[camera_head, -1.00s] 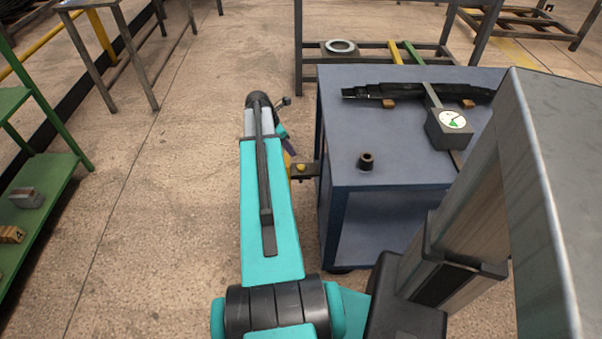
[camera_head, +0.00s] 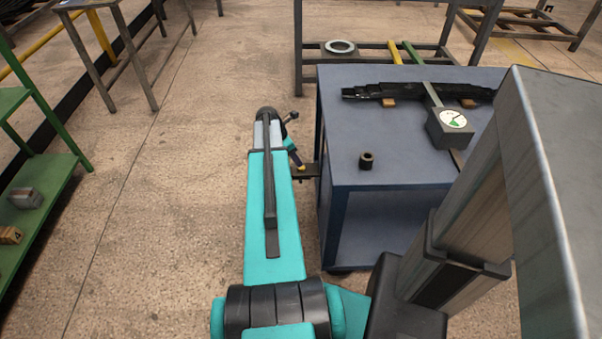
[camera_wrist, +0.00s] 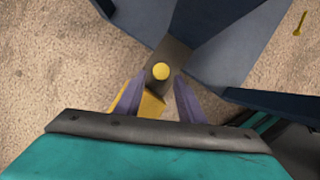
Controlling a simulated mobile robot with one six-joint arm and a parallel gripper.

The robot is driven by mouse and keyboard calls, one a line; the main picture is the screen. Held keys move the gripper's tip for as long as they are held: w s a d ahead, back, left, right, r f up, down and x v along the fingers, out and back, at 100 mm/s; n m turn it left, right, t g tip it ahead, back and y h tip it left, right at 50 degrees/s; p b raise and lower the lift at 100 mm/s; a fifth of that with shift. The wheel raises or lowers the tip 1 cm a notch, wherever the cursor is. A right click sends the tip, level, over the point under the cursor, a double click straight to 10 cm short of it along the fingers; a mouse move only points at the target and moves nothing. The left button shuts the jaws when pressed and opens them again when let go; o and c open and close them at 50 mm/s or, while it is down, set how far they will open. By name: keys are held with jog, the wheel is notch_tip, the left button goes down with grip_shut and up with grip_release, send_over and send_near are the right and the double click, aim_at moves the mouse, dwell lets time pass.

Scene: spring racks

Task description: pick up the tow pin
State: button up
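The tow pin shows in the wrist view as a round yellow head (camera_wrist: 161,71) on a dark flat bar (camera_wrist: 172,58) that sticks out from the cart. My gripper (camera_wrist: 158,98) is open, its two purple fingers apart and just short of the yellow head in the picture. A yellow block-like piece (camera_wrist: 152,106) shows between and under the fingers; I cannot tell what it belongs to. In the head view my gripper (camera_head: 297,158) is over the bar (camera_head: 308,170) at the cart's left side and mostly covers the pin.
A green rack (camera_head: 45,190) is at left. A small yellow object (camera_wrist: 299,24) shows at the wrist view's upper right.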

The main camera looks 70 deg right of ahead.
jog(key=shift+b+x, duration=0.3)
jog(key=shift+x, duration=2.3)
jog(key=shift+s+a, duration=0.1)
jog(key=c, duration=0.9)
